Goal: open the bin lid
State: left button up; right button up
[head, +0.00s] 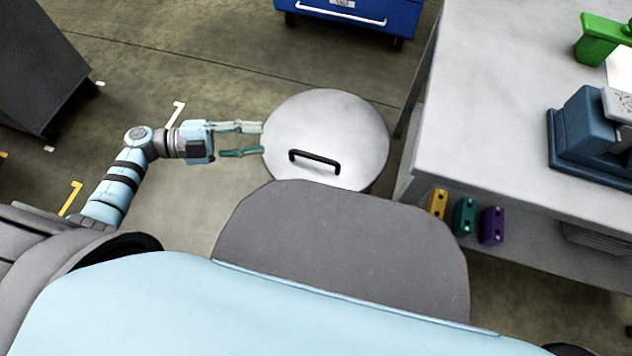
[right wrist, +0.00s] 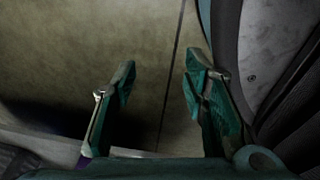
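The bin lid (head: 325,125) is a round, pale grey disc in the middle of the head view, lying flat on the bin and closed. Its black bar handle (head: 314,160) sits near the front of the lid. My left gripper (head: 262,139) is at the left edge of the lid, with its two fingers apart and nothing between them. The fingertips are beside or just over the rim; I cannot tell if they touch. My right gripper (right wrist: 158,80) shows only in the right wrist view, with its fingers apart and empty above the floor.
A grey-topped workbench (head: 500,110) stands close to the right of the bin. It carries a blue machine (head: 590,130) and a green vise (head: 600,40). Yellow, teal and purple blocks (head: 464,216) are at its front edge. A blue drawer cabinet (head: 370,12) stands behind.

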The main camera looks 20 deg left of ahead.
aim_at(307, 157)
pick_arm(q)
jog(key=d+f+g, duration=0.1)
jog(key=d, duration=0.3)
jog(key=w+d+f+m+b, duration=0.1)
jog(key=d, duration=0.4)
jog(key=d+f+m+g+b, duration=0.1)
jog(key=d+f, duration=0.1)
jog(key=d, duration=0.3)
jog(key=shift+w+g, duration=0.15)
jog(key=shift+g, duration=0.15)
pick_arm(e)
jog(key=shift+t, duration=0.3)
jog(key=w+f, duration=0.1)
jog(key=w+a+f, duration=0.1)
jog(key=w, duration=0.1)
jog(key=shift+w+f, duration=0.2)
jog(key=shift+f, duration=0.05)
pick_arm(q)
jog(key=shift+a, duration=0.1)
grip_shut()
